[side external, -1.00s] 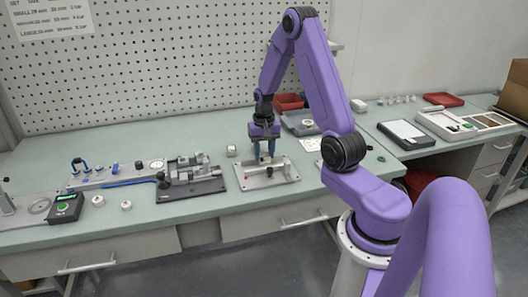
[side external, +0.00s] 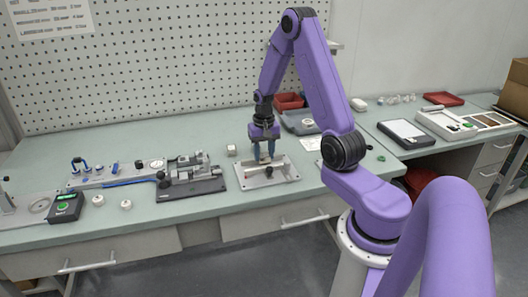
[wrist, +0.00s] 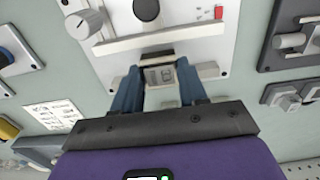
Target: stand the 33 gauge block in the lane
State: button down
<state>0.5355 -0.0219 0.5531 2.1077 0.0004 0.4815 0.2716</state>
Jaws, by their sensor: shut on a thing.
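My gripper (side external: 264,158) is over the pale fixture plate (side external: 288,174) in the side view. In the wrist view its two blue fingers (wrist: 160,88) are shut on a small grey block (wrist: 159,75) with a dark marking on its face, which looks like the 33 gauge block; the digits are hard to read.
A round knob (wrist: 84,24) and a dark knob (wrist: 146,9) stand on the fixture. A dark-based clamp device (side external: 192,182) is left of it. A small white part (side external: 231,150) stands behind on the bench. Red bins (side external: 289,101) are at the back.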

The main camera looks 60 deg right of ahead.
jog(key=shift+f, duration=0.85)
dwell(0.5)
jog(key=c, duration=0.5)
grip_release()
